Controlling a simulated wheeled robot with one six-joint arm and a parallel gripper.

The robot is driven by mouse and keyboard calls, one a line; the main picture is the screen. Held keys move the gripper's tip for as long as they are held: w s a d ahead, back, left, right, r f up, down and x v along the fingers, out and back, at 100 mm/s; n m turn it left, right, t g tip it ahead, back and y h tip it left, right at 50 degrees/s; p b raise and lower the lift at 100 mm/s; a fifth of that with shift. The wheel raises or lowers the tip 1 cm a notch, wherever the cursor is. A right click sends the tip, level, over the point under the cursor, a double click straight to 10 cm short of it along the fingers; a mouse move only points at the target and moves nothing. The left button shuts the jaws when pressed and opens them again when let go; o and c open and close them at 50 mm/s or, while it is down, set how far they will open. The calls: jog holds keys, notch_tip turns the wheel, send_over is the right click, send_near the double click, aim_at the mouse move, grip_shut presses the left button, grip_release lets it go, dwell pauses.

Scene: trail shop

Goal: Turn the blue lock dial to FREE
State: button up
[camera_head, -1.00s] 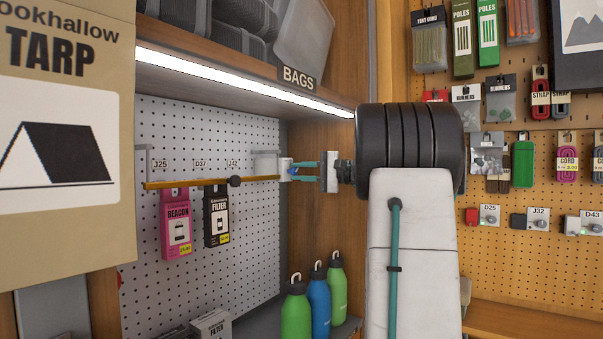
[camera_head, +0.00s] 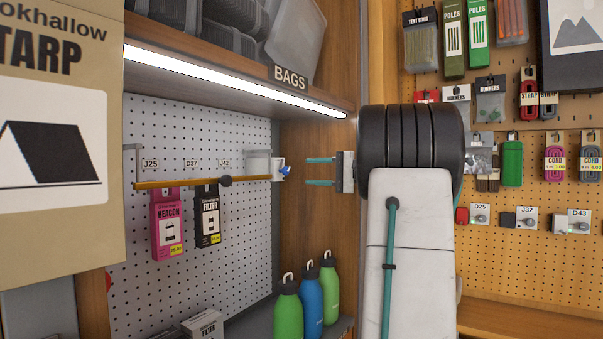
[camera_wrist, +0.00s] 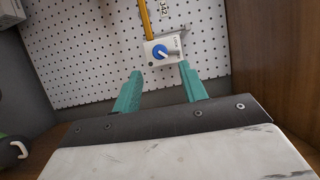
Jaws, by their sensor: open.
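The blue lock dial (camera_head: 285,170) sits on the white lock box (camera_head: 278,165) at the right end of an orange rail. In the wrist view the blue dial (camera_wrist: 160,52) shows face-on with a pale pointer line slanting across it; the lettering on the box is too small to read for sure. My gripper (camera_head: 306,171) has its teal fingers spread, with nothing between them. It stands to the right of the dial with a clear gap. In the wrist view the gripper (camera_wrist: 162,72) has its fingertips just below the lock box, one toward each side.
The orange rail (camera_head: 205,182) carries a pink beacon box (camera_head: 167,225) and a black filter box (camera_head: 207,220). Green and blue bottles (camera_head: 312,298) stand on the shelf below. A lit shelf (camera_head: 230,78) runs above. A wooden panel (camera_head: 308,225) lies behind my gripper.

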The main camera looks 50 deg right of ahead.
jog(key=shift+s+d, duration=0.3)
jog(key=shift+s, duration=0.3)
